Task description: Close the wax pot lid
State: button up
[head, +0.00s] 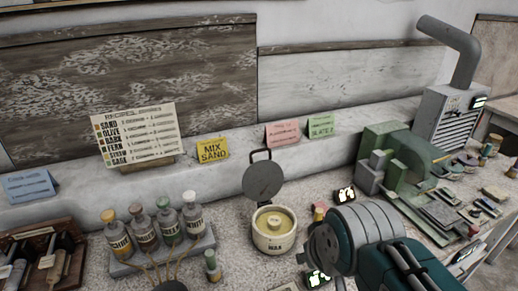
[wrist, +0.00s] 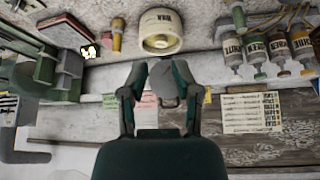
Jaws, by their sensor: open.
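The cream wax pot (head: 273,240), labelled WAX, stands on the speckled worktop with yellowish wax inside. Its round grey lid (head: 263,181) stands up open at the back of the pot, with a dark loop handle at its top. In the wrist view the scene is upside down. There the pot (wrist: 161,44) is beyond the fingertips, and the lid (wrist: 163,80) shows between the fingers. My gripper (wrist: 159,68) is open and empty. In the head view my arm is right of the pot, and the fingers are not clearly visible.
A rack of several stoppered bottles (head: 168,229) stands left of the pot. A green machine (head: 398,152) and a grey stove with a pipe (head: 448,118) are at the right. Folded cards, including a yellow MIX SAND card (head: 213,151), stand on the ledge behind.

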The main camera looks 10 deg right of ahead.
jog(key=w+r, duration=0.1)
jog(key=w, duration=0.2)
jog(key=w+r, duration=0.2)
jog(key=w, duration=0.1)
jog(key=w+r, duration=0.2)
jog(key=shift+w+a, duration=0.25)
jog(key=shift+w, duration=0.15)
grip_shut()
jog(key=w, duration=0.9)
jog(key=w+a+r+n, duration=0.1)
jog(key=w, duration=0.8)
jog(key=w+n+y, duration=0.1)
jog(key=w, duration=0.9)
jog(key=shift+a+r+t, duration=0.35)
jog(key=shift+a+t, duration=0.05)
notch_tip(320, 180, down, 8)
jog(key=w, duration=0.1)
jog(key=shift+r, duration=0.25)
jog(key=shift+a, duration=0.15)
